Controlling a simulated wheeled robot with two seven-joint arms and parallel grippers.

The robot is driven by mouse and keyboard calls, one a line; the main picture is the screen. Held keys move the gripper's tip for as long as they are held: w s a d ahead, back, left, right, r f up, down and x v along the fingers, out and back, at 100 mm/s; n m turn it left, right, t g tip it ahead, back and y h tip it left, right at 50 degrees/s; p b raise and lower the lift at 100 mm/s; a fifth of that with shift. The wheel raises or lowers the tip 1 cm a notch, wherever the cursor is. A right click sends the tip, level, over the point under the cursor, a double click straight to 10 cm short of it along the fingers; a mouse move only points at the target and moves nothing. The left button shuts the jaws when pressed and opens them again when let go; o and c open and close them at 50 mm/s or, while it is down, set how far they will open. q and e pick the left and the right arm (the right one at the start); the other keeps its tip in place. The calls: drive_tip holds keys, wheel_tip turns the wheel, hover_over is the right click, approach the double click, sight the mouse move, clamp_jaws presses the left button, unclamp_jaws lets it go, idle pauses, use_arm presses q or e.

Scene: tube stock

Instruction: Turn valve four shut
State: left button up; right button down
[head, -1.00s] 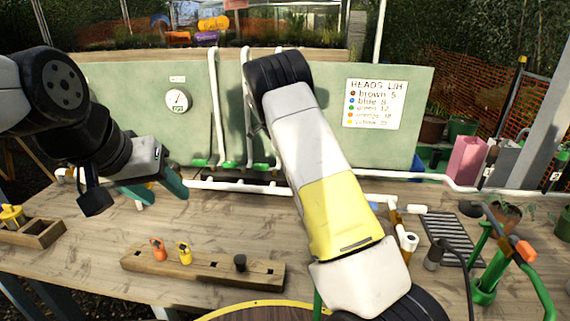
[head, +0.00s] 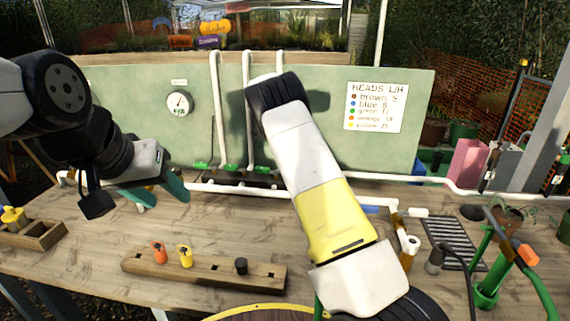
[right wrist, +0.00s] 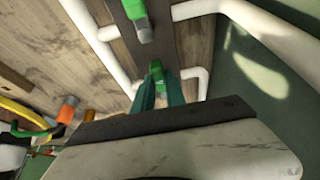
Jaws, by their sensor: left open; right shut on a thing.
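Green valve handles (head: 201,166) sit low on the white pipes along the green board (head: 330,145); my right arm hides part of the row. In the right wrist view my right gripper (right wrist: 161,90) has its two teal fingers around a green valve handle (right wrist: 156,69) and is shut on it. Another green valve handle (right wrist: 143,28) shows just beyond it. I cannot read which number the held valve has. My left gripper (head: 158,192) is open and empty above the left part of the bench, apart from the valves. My right gripper is hidden in the head view.
A round gauge (head: 179,103) and a printed sign (head: 375,107) are on the board. A wooden block (head: 213,275) with orange and yellow fittings lies at the front of the bench (head: 90,245). A green hose stand (head: 487,290) is at the right.

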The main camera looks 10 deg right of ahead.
drive_tip(key=c, duration=1.4)
unclamp_jaws()
drive_tip(key=shift+o, duration=0.2)
drive_tip(key=v, duration=0.7)
drive_tip(key=shift+r, duration=0.4)
drive_tip(key=shift+r, duration=0.1)
drive_tip(key=s+d+r+n+t+y, duration=0.25)
drive_tip(key=s+r+n, duration=0.25)
drive_tip(key=s+r, duration=0.25)
drive_tip(key=s+d+r+n+t+y, duration=0.1)
drive_tip(key=s+d+r+n+y, duration=0.25)
drive_tip(key=s+r, duration=0.35)
drive_tip(key=s+a+f+n+t, duration=0.1)
drive_tip(key=s+n, duration=0.5)
drive_tip(key=s, duration=0.7)
drive_tip(key=s+a+f+n+t, duration=0.1)
drive_tip(key=s+a+n+t, duration=0.2)
drive_tip(key=s+n, duration=0.4)
drive_tip(key=s, duration=0.5)
drive_tip(key=shift+s+a+f+y, duration=0.2)
drive_tip(key=shift+s+f+y, duration=0.1)
drive_tip(key=shift+s+f, duration=0.1)
